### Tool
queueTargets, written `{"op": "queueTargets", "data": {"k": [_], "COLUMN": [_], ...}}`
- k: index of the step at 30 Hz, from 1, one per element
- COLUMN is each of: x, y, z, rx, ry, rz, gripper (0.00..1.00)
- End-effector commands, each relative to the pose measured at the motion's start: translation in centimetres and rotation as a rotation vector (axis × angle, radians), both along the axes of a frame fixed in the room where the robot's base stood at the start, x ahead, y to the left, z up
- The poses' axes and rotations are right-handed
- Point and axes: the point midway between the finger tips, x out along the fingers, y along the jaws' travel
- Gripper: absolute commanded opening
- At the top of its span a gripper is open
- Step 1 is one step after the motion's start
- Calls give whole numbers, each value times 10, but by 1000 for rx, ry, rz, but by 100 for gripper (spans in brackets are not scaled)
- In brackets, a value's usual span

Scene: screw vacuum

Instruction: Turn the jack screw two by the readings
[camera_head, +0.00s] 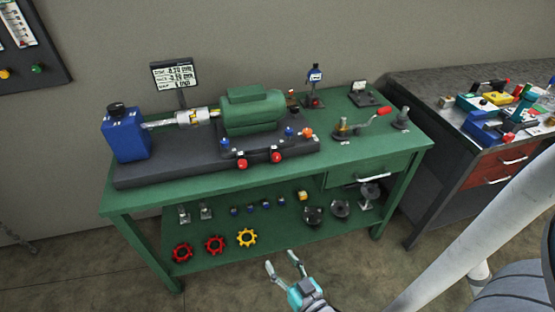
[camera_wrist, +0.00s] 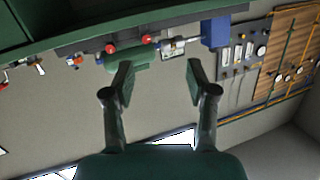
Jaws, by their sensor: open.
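A green motor (camera_head: 252,111) sits on a dark base on the green bench, coupled by a shaft to a blue pump block (camera_head: 125,135). Along the base's front edge are two red knobs, a left one (camera_head: 242,164) and a right one (camera_head: 275,158). A blue knob (camera_head: 289,132) and an orange knob (camera_head: 307,132) stand by the motor's right end. Which one is jack screw two I cannot tell. A readout panel (camera_head: 175,75) shows lines of figures too small to read surely. My gripper (camera_head: 282,261) is open and empty, low in front of the bench; its fingers (camera_wrist: 160,77) frame the wrist view.
A cluttered grey cabinet (camera_head: 440,150) adjoins at right. The floor before the bench is clear.

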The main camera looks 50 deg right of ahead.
Motion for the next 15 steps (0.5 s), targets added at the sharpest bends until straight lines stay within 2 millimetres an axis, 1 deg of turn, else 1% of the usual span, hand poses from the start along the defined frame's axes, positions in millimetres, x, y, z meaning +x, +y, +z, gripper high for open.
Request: {"op": "queueTargets", "data": {"k": [1, 5, 6, 8, 12, 15], "x": [17, 53, 64, 80, 112, 129], "y": [-15, -53, -65, -85, -132, -162], "z": [1, 4, 6, 10, 23, 32], "rx": [4, 17, 20, 26, 38, 45], "ry": [-20, -54, -63, -81, -118, -139], "rz": [-28, -91, -109, -138, -203, -240], "gripper": [57, 57, 57, 57, 57, 57]}}
